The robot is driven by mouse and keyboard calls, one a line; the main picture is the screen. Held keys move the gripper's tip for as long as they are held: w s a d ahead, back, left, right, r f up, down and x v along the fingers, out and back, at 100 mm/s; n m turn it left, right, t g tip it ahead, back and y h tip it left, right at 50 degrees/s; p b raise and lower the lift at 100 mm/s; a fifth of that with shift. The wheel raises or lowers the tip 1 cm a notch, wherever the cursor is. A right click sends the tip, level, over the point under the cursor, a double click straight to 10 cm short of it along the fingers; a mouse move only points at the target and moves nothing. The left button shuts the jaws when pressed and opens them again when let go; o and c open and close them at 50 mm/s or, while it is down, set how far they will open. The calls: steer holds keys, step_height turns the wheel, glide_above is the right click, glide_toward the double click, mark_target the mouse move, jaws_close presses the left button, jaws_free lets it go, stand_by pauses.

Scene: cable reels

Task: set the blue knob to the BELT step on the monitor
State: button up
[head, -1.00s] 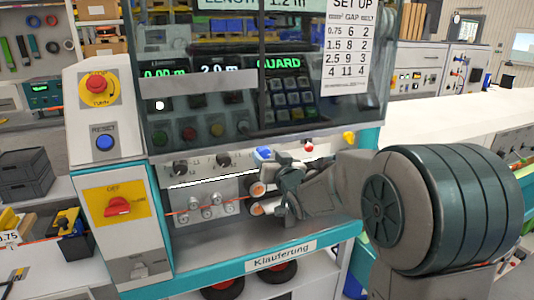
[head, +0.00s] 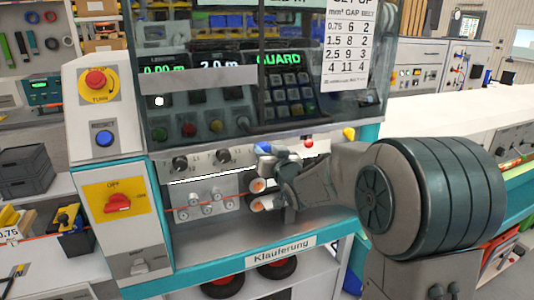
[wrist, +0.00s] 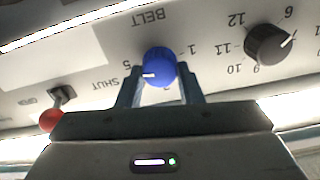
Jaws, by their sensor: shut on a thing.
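The blue knob (head: 263,148) is on the machine's front panel, below the clear guard. In the wrist view, which shows the panel upside down, the blue knob (wrist: 160,66) sits between both fingers of my gripper (wrist: 160,88), which is shut on it. The knob's white mark points left in that picture, towards the printed 5; a 1 is on the other side. BELT is printed by the knob. In the head view my gripper (head: 277,160) covers part of the panel. The monitor (head: 225,70) reads 0.00 m, 2.0 m and GUARD.
A black knob (wrist: 268,44) with a scale up to 12 is beside the blue one. A red-ended lever (wrist: 51,120) is by the word SHUT. The SET UP card (head: 346,45) lists GAP and BELT values. Orange-tipped rollers (head: 257,185) are just below my gripper.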

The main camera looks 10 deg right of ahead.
steer(key=shift+f+b, duration=0.1)
steer(key=shift+b, duration=0.25)
steer(key=shift+a+n+b, duration=0.15)
steer(key=shift+n+b, duration=4.4)
steer(key=shift+n, duration=0.35)
steer(key=shift+a+n+b, duration=0.1)
steer(key=shift+n+b, duration=4.4)
steer(key=shift+n, duration=0.4)
steer(key=o, duration=1)
steer(key=shift+s, duration=0.15)
